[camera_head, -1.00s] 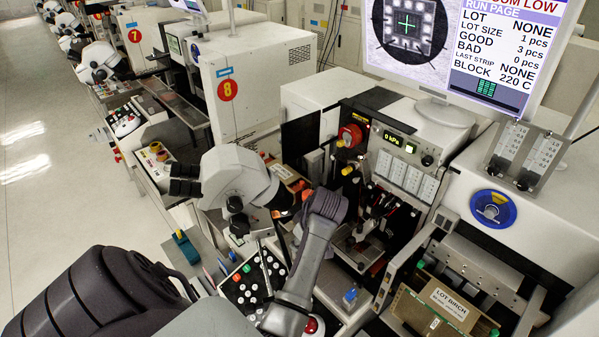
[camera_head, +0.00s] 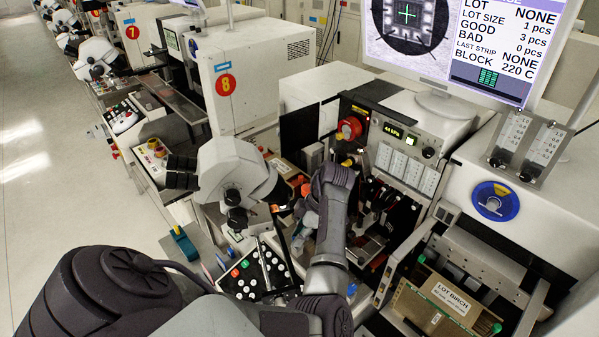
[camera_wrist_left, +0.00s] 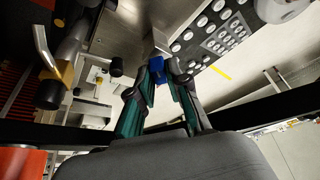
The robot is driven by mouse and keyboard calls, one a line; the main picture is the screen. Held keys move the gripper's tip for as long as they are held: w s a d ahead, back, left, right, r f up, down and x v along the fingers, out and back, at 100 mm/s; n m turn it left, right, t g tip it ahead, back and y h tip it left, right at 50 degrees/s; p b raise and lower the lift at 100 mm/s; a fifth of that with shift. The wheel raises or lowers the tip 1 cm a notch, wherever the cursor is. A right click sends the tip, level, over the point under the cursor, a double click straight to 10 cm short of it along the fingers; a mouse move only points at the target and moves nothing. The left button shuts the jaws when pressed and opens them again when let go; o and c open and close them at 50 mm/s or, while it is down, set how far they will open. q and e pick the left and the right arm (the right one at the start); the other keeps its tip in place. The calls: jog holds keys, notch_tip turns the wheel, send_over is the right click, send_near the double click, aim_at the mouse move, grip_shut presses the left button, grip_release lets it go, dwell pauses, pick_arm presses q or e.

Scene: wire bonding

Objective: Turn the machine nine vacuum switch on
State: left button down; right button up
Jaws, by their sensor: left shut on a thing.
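My left arm reaches over the nearest machine. My left gripper (camera_wrist_left: 168,75) shows in the left wrist view with dark fingers and teal sides. It is shut on a small blue piece (camera_wrist_left: 158,76) beside a silver metal tab, taken as the vacuum switch; no label on it is readable. In the head view the left gripper (camera_head: 303,225) is mostly hidden by my own wrist, and the switch is hidden too. The machine's pressure display (camera_head: 394,130) is lit and reads about 44 kPa. My right gripper is not in view.
A grey panel of round buttons (camera_wrist_left: 213,30) lies close to the fingertips. A microscope (camera_head: 232,175) stands left of my wrist, with a button panel (camera_head: 255,272) below it.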

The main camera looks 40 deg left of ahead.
pick_arm(q)
jog(key=shift+f+n, duration=0.1)
jog(key=shift+n, duration=0.5)
jog(key=shift+b, duration=0.3)
jog(key=c, duration=1.1)
grip_release()
jog(key=shift+s+a, duration=0.1)
jog(key=v, duration=1.2)
jog(key=shift+w+a, duration=0.2)
